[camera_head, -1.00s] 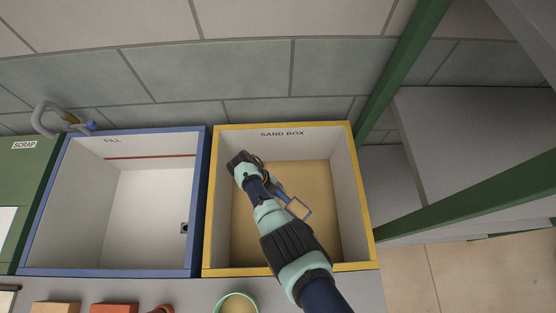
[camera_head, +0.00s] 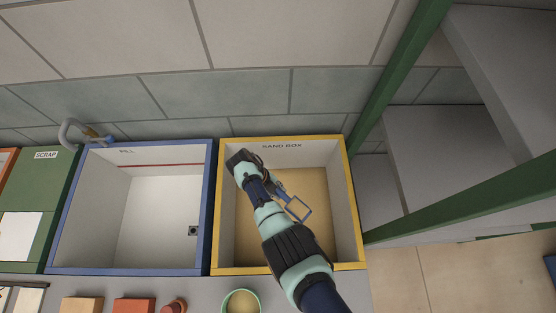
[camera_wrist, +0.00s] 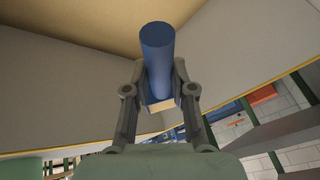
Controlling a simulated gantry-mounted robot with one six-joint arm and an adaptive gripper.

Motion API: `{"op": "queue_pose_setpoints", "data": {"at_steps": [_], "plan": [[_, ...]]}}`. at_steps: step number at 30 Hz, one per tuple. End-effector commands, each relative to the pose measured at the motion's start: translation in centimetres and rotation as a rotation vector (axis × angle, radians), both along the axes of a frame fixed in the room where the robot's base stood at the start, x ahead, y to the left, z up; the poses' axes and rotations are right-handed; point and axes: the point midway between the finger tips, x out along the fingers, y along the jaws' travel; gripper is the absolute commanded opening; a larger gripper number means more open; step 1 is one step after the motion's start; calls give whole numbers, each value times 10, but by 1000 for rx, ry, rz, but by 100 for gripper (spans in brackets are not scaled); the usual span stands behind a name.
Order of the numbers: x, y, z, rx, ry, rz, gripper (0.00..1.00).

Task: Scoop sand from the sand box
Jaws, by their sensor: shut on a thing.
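The yellow-rimmed sand box (camera_head: 352,215) holds flat tan sand (camera_head: 318,225), which also shows at the top of the wrist view (camera_wrist: 95,22). My gripper (camera_wrist: 160,70) is shut on a blue cylindrical handle (camera_wrist: 158,50). In the head view my arm reaches over the box from the lower right, and its wrist covers part of the sand. A blue square outline (camera_head: 308,212), apparently the scoop's rim, shows beside the wrist above the sand. Tan shows inside the outline; I cannot tell whether it is sand in the scoop or below it.
The blue-rimmed fill box (camera_head: 211,215) stands just left of the sand box, with a pipe (camera_head: 72,130) at its back. A green scrap bin (camera_head: 35,190) is further left. A green-rimmed round container (camera_head: 240,303) and several bricks, including an orange-red one (camera_head: 133,306), line the front ledge.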

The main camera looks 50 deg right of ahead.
Motion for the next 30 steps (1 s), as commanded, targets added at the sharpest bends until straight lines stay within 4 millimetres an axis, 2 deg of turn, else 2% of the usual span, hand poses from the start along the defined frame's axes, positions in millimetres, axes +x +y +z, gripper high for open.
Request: {"op": "queue_pose_setpoints", "data": {"at_steps": [1, 3, 24, 30], "plan": [[0, 0, 11, 0, 0, 0, 0], [0, 0, 19, -1, -1, 1, 0], [1, 3, 93, -1, 0, 6, 0], [2, 3, 108, 0, 0, 8, 0]]}}
